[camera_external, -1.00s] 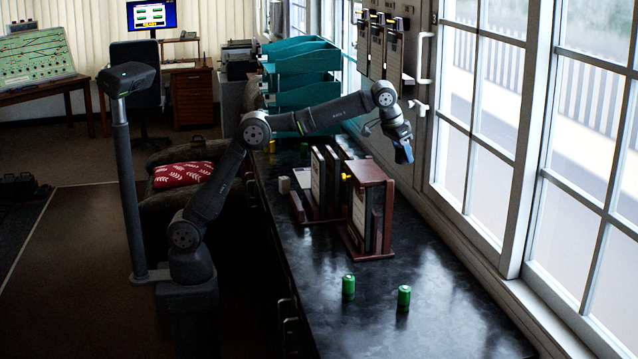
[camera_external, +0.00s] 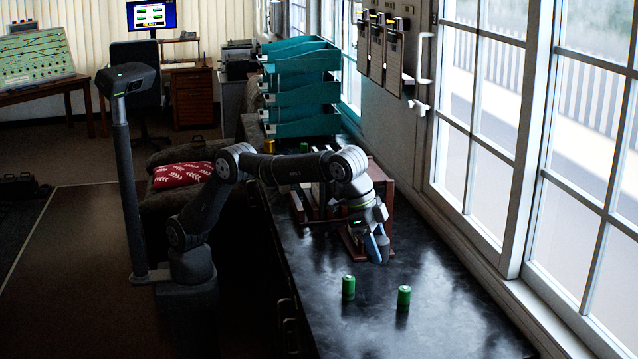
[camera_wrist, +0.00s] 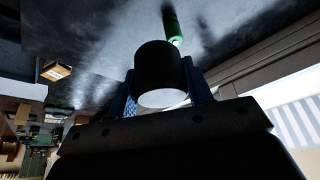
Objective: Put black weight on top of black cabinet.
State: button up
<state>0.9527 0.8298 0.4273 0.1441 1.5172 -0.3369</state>
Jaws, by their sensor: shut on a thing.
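The black weight (camera_wrist: 157,66) is a dark cylinder with a pale end face, seen in the wrist view. My gripper (camera_wrist: 162,88) is shut on it, with a blue finger on either side. In the external view, my gripper (camera_external: 378,246) is over the dark, glossy top of the long black cabinet (camera_external: 440,325), in front of the wooden lever frame. There I cannot make out the weight, and its exact height above the top is unclear.
Two green cylinders (camera_external: 348,288) (camera_external: 404,298) stand on the cabinet top near my gripper. The wooden lever frame (camera_external: 384,205) is partly hidden behind my arm. Teal trays (camera_external: 302,90) are stacked at the far end. Windows line the right side.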

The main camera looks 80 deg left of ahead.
jog(key=s+d+f+m, duration=0.1)
jog(key=s+d+m, duration=0.1)
jog(key=s+d, duration=0.35)
jog(key=s+d+f+m, duration=0.1)
jog(key=s+d+f, duration=0.15)
jog(key=s, duration=0.55)
send_over(378, 333)
jog(key=s+a, duration=0.1)
jog(key=shift+g+h, duration=0.4)
notch_tip(378, 333, down, 6)
jog(key=shift+a+f, duration=0.1)
jog(key=shift+f, duration=2.2)
jog(key=shift+f, duration=0.15)
jog(key=o, duration=1.2)
